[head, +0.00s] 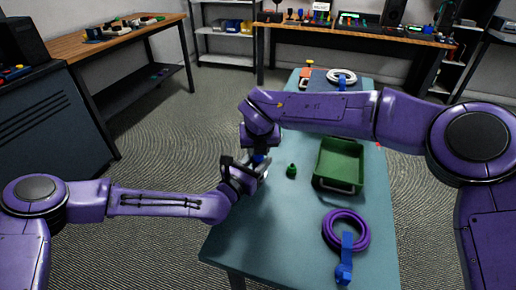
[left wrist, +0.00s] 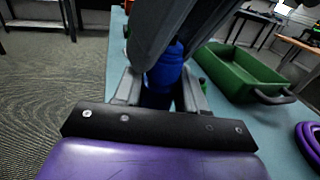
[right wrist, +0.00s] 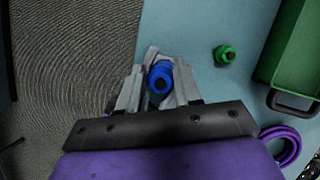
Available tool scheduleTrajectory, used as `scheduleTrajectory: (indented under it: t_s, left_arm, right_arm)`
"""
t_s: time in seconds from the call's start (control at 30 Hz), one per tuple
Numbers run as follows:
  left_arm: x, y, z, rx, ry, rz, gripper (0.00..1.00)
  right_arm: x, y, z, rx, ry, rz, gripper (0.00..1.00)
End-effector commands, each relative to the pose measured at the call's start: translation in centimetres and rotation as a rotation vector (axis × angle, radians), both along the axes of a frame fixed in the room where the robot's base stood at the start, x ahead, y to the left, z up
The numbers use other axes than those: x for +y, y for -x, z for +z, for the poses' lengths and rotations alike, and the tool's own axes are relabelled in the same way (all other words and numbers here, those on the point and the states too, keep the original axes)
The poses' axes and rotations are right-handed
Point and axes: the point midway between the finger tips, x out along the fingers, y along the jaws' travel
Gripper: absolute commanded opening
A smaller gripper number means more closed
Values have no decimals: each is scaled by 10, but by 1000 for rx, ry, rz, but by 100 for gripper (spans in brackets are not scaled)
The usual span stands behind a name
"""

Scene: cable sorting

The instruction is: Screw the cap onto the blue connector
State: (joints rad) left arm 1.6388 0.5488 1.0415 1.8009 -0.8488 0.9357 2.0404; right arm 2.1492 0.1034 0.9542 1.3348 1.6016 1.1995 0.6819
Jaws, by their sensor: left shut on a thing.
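A blue connector part (head: 259,159) is at the left edge of the table, between my two grippers. My left gripper (head: 243,170) is shut on it. In the left wrist view the blue part (left wrist: 167,68) stands between the fingers, with a dark grey part of my right arm in front of and above it. My right gripper (right wrist: 158,80) is right at the blue part. In the right wrist view the part (right wrist: 161,74) shows as a round blue top with a dark centre between grey fingers. I cannot tell whether the right fingers touch it, nor make out a separate cap.
A small green connector piece (head: 292,171) stands right of the grippers. A white coil (head: 341,77) is at the far end. The front left tabletop is clear.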

Motion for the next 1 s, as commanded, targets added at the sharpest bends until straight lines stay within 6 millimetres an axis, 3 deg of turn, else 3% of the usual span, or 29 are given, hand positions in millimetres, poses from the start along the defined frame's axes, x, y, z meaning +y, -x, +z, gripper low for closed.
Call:
scheduleTrajectory:
  t_s: [0.03,0.3,0.47,0.5,0.57,1.0]
  left_arm:
    - [-4,1,6,-12,6,-8,0]
    - [-1,-1,4,-8,3,-1,0]
    - [0,-1,3,-6,2,1,0]
    - [0,-1,3,-6,2,1,0]
    - [0,-1,3,-5,2,1,0]
    - [1,-1,2,-3,1,3,0]
  right_arm:
    - [-2,4,-4,13,8,1,41]
    - [-1,16,29,8,3,0,41]
    - [-1,16,30,7,2,1,41]
    - [-1,16,31,6,2,1,38]
    - [-1,16,31,6,1,1,18]
    - [-1,15,32,4,1,1,17]
